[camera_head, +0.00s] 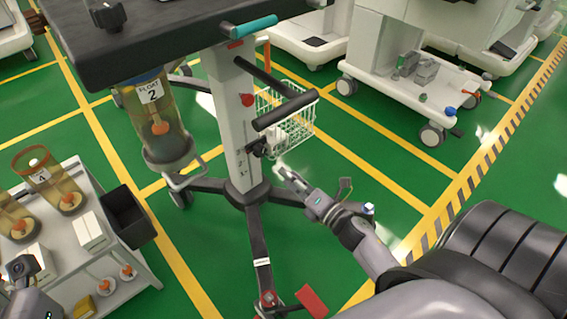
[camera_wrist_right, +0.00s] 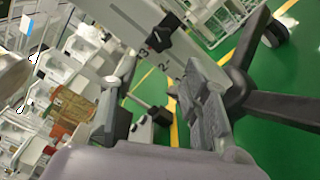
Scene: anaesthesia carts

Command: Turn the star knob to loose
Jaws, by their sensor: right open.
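The black star knob (camera_wrist_right: 163,36) sits on the pale column beside printed numbers in the right wrist view. In the head view the knob (camera_head: 259,149) is small and dark, on the column's right side below the black handle. My right gripper (camera_head: 281,171) is just right of and below it, pointing up and left, empty. In the wrist view the open fingers of my right gripper (camera_wrist_right: 163,94) are spread wide, with the knob beyond them, apart from both. Part of my left arm (camera_head: 30,300) shows at the lower left; its fingers cannot be made out.
A white wire basket (camera_head: 300,125) hangs right of the column (camera_head: 228,105), close to my right gripper. The black-legged base (camera_head: 258,235) spreads below it. A side table (camera_head: 143,278) with jars and a black bin (camera_head: 128,216) stands left.

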